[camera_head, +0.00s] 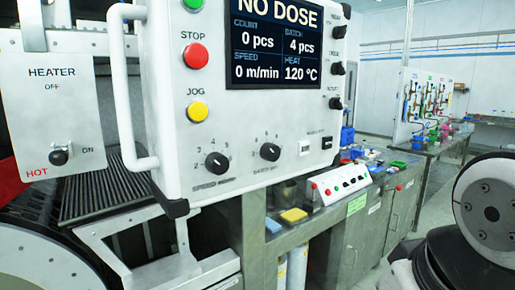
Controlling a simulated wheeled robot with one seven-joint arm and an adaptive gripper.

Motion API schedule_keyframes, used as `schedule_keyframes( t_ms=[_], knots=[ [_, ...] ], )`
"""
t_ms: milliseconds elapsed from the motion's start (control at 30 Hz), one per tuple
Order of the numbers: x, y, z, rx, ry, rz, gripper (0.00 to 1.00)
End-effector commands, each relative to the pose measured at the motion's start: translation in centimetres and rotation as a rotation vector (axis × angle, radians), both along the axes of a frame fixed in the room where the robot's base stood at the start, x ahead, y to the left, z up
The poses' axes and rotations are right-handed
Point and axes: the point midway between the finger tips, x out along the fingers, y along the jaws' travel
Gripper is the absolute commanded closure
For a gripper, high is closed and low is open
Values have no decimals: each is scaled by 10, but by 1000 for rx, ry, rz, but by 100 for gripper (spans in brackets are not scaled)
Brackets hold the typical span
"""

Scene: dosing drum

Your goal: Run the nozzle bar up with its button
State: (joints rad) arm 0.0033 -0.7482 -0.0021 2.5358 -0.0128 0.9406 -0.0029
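A white control panel (235,130) fills the middle of the view. It carries a red STOP button (195,56) and a yellow JOG button (197,111). A lower, sloped white button box (342,183) stands on the bench behind it, with a red button and several small dark controls; their labels are too small to read. I cannot pick out the nozzle bar or tell which button belongs to it. My gripper is out of view; only part of my arm shows at the right edge, apart from the panels.
The screen (276,43) reads NO DOSE, 0 pcs, 0 m/min, 120 °C. The heater box (53,115) at left is marked HOT. A white handle (124,90) juts from the panel. A yellow block (293,215) lies on the bench. Floor at right is partly clear.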

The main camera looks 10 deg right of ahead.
Motion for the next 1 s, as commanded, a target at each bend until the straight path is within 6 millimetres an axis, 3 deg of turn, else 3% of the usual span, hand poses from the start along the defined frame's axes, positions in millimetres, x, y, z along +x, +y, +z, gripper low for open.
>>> schedule_keyframes(
  t_ms=[33, 133, 1000],
  knots=[
    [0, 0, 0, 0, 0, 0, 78],
    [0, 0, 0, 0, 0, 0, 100],
    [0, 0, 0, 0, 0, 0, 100]
  ],
)
